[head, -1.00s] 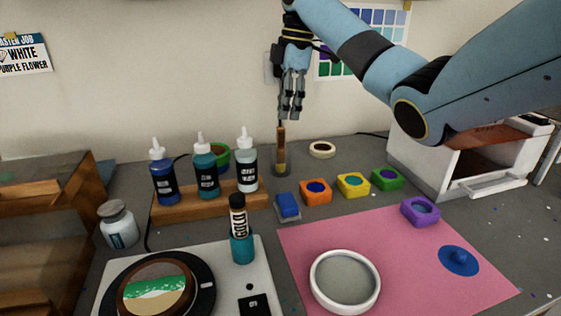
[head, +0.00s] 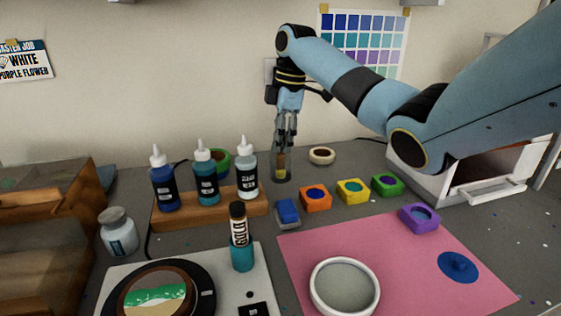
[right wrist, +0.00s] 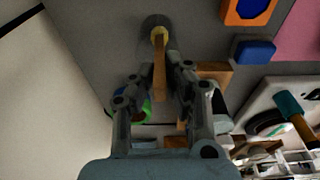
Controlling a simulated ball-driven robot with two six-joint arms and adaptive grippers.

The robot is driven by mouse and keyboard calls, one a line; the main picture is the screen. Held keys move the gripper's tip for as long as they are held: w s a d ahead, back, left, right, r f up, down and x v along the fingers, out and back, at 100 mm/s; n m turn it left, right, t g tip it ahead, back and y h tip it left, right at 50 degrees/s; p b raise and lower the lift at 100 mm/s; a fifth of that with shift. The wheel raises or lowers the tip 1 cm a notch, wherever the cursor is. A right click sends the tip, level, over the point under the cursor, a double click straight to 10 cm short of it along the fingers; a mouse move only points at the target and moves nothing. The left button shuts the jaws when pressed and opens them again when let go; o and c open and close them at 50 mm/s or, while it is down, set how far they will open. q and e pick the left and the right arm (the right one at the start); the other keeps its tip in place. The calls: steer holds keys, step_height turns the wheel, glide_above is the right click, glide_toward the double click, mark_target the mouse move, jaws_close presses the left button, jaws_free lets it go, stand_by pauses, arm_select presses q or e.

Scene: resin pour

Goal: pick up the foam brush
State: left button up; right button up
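The foam brush (head: 281,169) stands upright in a small clear holder (head: 281,179) behind the blue block. My right gripper (head: 285,147) points down over it, and its fingers hide the upper handle in the head view. In the right wrist view, the brown handle (right wrist: 160,80) lies between the two fingers of the right gripper (right wrist: 161,75). The fingers look apart, with gaps beside the handle. The yellowish lower part of the brush sits inside the holder. My left gripper is not in view.
Several bottles stand on a wooden rack (head: 225,206) left of the brush. A blue block (head: 288,212) and several coloured square pots, including an orange one (head: 316,199), lie in front and to the right. A tape roll (head: 322,156) lies behind. A pink mat (head: 400,250) covers the front right.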

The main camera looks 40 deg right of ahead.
jaws_close()
steer(key=shift+r, duration=0.1)
